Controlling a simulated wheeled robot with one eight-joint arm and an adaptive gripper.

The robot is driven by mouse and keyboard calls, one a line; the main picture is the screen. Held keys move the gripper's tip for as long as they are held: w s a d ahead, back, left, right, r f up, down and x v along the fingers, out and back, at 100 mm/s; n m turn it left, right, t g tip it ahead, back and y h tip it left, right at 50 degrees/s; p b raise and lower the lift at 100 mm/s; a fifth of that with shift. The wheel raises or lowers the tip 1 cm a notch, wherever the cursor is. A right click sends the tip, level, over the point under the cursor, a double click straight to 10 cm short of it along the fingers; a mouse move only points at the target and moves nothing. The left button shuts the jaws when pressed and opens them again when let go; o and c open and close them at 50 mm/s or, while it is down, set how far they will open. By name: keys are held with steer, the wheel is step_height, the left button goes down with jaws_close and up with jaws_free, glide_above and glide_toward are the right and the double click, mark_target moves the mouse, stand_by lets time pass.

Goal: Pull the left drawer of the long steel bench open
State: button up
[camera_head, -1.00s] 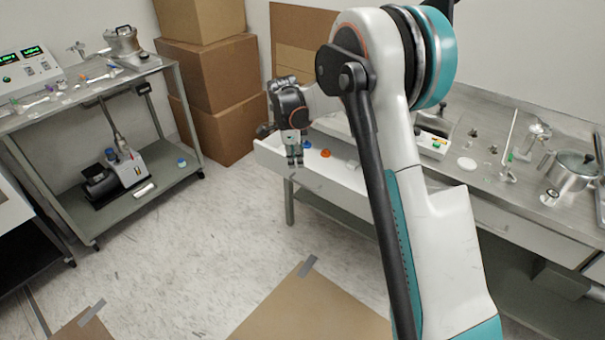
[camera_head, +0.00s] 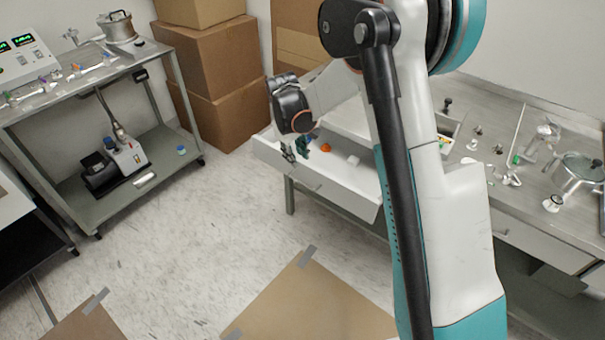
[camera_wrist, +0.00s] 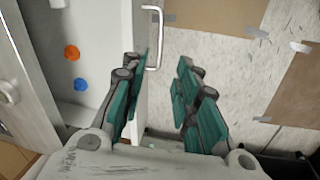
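The left drawer (camera_head: 333,193) of the long steel bench (camera_head: 477,95) stands pulled out, its white inside showing. In the wrist view its front panel (camera_wrist: 139,17) runs down toward my gripper, with the bar handle (camera_wrist: 158,38) on the outer side. My gripper (camera_head: 297,149) is at the drawer's left end, by the front panel. In the wrist view my gripper (camera_wrist: 160,92) is open, with a wide gap between the fingers. The left finger overlaps the panel and the right finger is over the floor outside. I cannot tell whether a finger touches the panel. The handle is clear of the fingers.
An orange piece (camera_head: 326,147) and a white block (camera_head: 353,160) lie in the drawer; a blue piece (camera_wrist: 81,85) shows there too. Cardboard boxes (camera_head: 216,67) stand behind, a steel cart (camera_head: 163,160) at left. Flat cardboard (camera_head: 310,305) lies on the otherwise open floor.

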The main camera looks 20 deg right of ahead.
steer(key=f+b, duration=0.1)
steer(key=f, duration=0.3)
steer(key=w+d+f+n+b, duration=0.1)
steer(key=f+b, duration=0.1)
steer(key=f, duration=0.3)
steer(key=d+f+n+b, duration=0.1)
steer(key=f, duration=0.3)
steer(key=shift+w+f, duration=0.2)
steer(key=shift+f, duration=0.05)
jaws_close()
